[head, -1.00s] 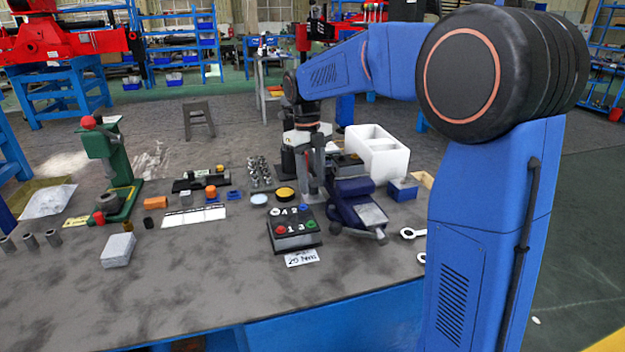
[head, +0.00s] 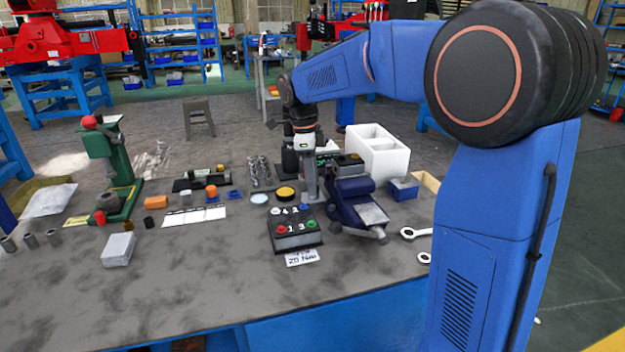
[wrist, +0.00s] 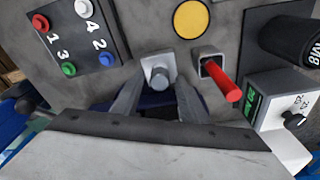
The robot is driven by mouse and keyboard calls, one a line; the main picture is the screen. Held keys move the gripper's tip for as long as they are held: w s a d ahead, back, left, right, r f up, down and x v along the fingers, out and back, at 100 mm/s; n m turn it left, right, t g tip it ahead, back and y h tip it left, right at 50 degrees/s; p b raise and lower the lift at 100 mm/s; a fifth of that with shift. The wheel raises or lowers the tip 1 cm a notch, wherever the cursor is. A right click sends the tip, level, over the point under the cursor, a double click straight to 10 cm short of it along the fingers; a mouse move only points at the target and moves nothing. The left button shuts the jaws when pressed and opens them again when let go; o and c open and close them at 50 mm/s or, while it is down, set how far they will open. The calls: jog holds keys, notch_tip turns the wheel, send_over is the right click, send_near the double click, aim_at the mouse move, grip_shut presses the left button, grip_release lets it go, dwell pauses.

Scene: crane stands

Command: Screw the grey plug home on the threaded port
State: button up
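A grey round plug (wrist: 159,77) shows in the wrist view, end-on to the camera, at a light grey square block (wrist: 154,62). I cannot tell whether this block is the threaded port or how far the plug is seated. My gripper (wrist: 158,100) is open, with one finger on each side of the plug's near end. A gap shows between the fingers and the plug, and no clear contact shows. In the head view my gripper (head: 311,192) points down behind the button box, and the plug is hidden or too small to make out there.
A red lever (wrist: 224,82) stands close right of the plug. A black button box (wrist: 78,36) is at left, a yellow disc (wrist: 190,19) beyond. A dark blue vise (head: 352,201) stands right of my gripper. A green press (head: 112,170) is far left.

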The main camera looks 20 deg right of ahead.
jog(key=n, duration=0.7)
jog(key=shift+s+t, duration=0.1)
jog(key=shift+t, duration=0.3)
jog(key=n, duration=0.7)
jog(key=shift+s+t, duration=0.15)
jog(key=shift+t, duration=0.15)
jog(key=n+y, duration=0.1)
jog(key=n, duration=0.3)
jog(key=shift+d, duration=0.1)
jog(key=n, duration=0.4)
dwell(0.4)
grip_shut()
jog(key=shift+m, duration=2.5)
